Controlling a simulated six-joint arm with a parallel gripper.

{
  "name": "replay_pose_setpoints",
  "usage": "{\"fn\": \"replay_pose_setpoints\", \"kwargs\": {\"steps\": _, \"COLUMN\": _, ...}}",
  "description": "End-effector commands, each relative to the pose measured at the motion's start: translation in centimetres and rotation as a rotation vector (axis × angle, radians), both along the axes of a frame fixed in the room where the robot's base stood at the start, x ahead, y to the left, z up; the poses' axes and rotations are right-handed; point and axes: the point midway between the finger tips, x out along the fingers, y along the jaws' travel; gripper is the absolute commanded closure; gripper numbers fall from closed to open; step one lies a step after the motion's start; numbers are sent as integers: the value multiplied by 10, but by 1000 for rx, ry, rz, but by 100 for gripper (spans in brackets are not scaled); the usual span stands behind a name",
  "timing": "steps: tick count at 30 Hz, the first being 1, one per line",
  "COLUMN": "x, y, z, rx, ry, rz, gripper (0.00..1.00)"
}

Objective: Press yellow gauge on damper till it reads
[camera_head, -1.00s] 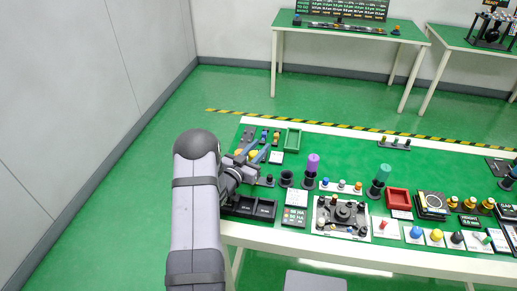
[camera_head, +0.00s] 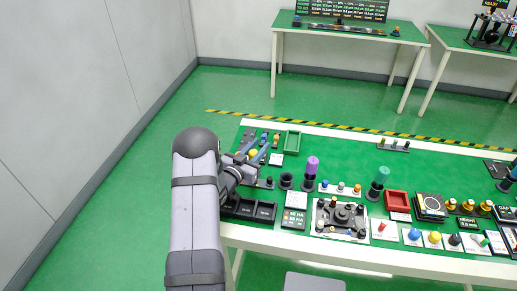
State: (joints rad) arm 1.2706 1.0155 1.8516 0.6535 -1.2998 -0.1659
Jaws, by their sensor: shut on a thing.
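My gripper (camera_head: 263,148) is at the left end of the green workbench, with its two grey-blue fingers pointing away to the upper right. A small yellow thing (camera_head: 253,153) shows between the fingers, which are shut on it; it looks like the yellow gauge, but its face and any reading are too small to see. My arm hides part of the bench around it. I cannot tell which piece is the damper; a row of small posts with blue, white and orange tops (camera_head: 341,187) stands mid-bench.
Near my gripper are a green tray (camera_head: 292,141), dark cups (camera_head: 286,180), a purple-topped post (camera_head: 312,167) and black bins (camera_head: 240,209). A red tray (camera_head: 397,200) and a teal-topped post (camera_head: 380,177) stand further right.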

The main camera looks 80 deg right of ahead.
Motion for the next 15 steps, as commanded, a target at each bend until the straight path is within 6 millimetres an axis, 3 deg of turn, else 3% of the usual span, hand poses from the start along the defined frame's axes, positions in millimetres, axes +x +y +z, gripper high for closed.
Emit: {"fn": "replay_pose_setpoints", "kwargs": {"steps": 15, "x": 0, "y": 0, "z": 38, "rx": -3, "ry": -1, "rz": 0, "gripper": 96}}
